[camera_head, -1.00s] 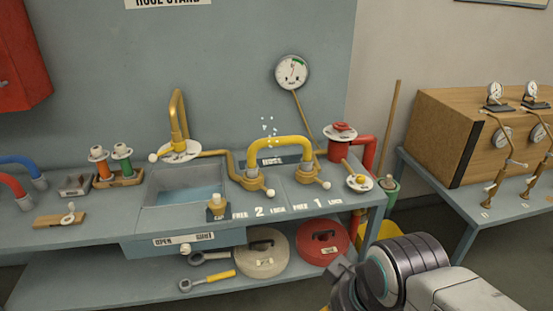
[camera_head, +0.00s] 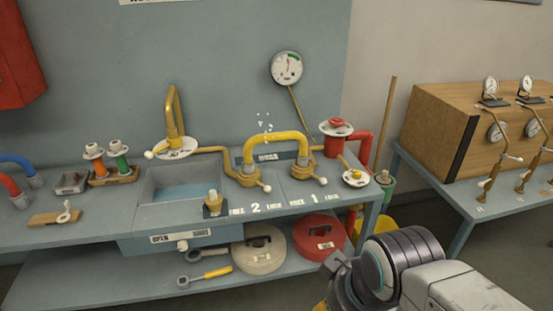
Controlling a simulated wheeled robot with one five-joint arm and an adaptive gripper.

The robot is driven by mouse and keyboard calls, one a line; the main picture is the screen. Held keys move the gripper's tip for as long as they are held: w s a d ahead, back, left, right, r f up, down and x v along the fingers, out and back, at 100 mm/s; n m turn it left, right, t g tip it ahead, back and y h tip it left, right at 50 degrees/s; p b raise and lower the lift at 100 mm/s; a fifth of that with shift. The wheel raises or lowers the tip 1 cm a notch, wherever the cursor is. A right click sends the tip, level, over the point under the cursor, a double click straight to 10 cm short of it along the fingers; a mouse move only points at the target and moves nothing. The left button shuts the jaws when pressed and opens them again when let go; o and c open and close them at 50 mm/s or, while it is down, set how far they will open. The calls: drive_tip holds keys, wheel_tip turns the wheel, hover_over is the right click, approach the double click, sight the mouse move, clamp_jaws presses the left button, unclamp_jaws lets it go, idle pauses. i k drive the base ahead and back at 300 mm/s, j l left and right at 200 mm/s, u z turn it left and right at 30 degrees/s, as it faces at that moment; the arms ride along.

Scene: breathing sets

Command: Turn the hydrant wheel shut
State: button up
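The hydrant wheel (camera_head: 337,124) is a small red wheel over a round white plate, at the right end of the bench. It tops a red hydrant pipe (camera_head: 361,150) that bends down behind the bench. My gripper (camera_head: 338,268) is at the lower right, in front of the bench and apart from the wheel. Only part of it shows beside my dark wrist rings, so its opening cannot be made out. A yellow hose (camera_head: 277,138) arches between two brass couplings left of the hydrant, with white droplets above it. A dial gauge (camera_head: 286,67) is on the wall behind.
A small white disc valve (camera_head: 355,178) with a brass lever stands in front of the hydrant. A basin (camera_head: 186,187) and brass tap are left. A second table (camera_head: 470,200) with a wooden box is right.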

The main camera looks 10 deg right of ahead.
sight(336, 120)
drive_tip(key=i+l+z, duration=0.15)
drive_tip(key=i+l, duration=0.15)
drive_tip(key=i, duration=0.2)
drive_tip(key=i+l+z, duration=0.1)
drive_tip(key=i+l, duration=0.15)
drive_tip(key=i, duration=0.3)
drive_tip(key=i+l+z, duration=0.15)
drive_tip(key=i, duration=0.4)
